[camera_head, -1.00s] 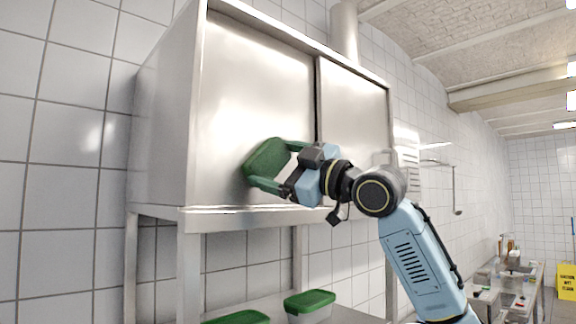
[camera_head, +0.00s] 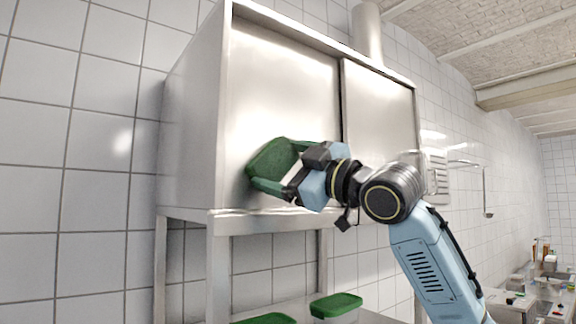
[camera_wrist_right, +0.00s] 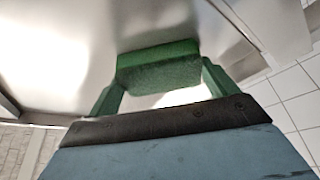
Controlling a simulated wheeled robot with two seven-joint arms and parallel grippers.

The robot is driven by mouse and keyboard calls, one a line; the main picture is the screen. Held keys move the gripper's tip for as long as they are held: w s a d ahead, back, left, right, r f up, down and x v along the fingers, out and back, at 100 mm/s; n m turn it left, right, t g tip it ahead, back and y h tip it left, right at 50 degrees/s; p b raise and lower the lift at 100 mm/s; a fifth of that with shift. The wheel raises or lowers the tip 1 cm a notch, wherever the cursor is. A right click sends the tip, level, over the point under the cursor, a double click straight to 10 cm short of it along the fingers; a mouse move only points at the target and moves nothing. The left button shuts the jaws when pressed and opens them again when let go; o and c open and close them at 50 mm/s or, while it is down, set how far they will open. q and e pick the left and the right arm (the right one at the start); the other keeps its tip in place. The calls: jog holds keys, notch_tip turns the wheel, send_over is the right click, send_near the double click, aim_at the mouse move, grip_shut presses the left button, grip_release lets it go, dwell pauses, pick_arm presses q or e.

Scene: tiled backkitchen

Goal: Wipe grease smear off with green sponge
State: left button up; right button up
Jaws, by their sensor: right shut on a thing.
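My right gripper (camera_head: 273,173) is shut on the green sponge (camera_head: 271,160) and holds it at the left steel door (camera_head: 285,85) of the wall cabinet, near the door's lower part. In the right wrist view the sponge (camera_wrist_right: 158,68) sits between the two green fingers, with its far face at or very close to the steel surface. Whether it touches cannot be told for sure. I see no clear grease smear on the door; the sponge and gripper hide part of the surface. My left gripper is not in view.
The steel cabinet stands on a legged frame, with a ledge (camera_head: 270,220) just below my gripper. Green-lidded containers (camera_head: 336,305) sit on the shelf underneath. A wall rack with a hanging ladle (camera_head: 487,195) and a cluttered counter (camera_head: 535,290) are to the right.

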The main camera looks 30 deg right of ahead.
jog(key=shift+s, duration=0.55)
jog(key=shift+s+d+b, duration=0.2)
jog(key=shift+s+b, duration=0.3)
jog(key=shift+s, duration=1.9)
jog(key=s, duration=0.3)
jog(key=shift+d+b, duration=0.1)
jog(key=shift+b, duration=0.2)
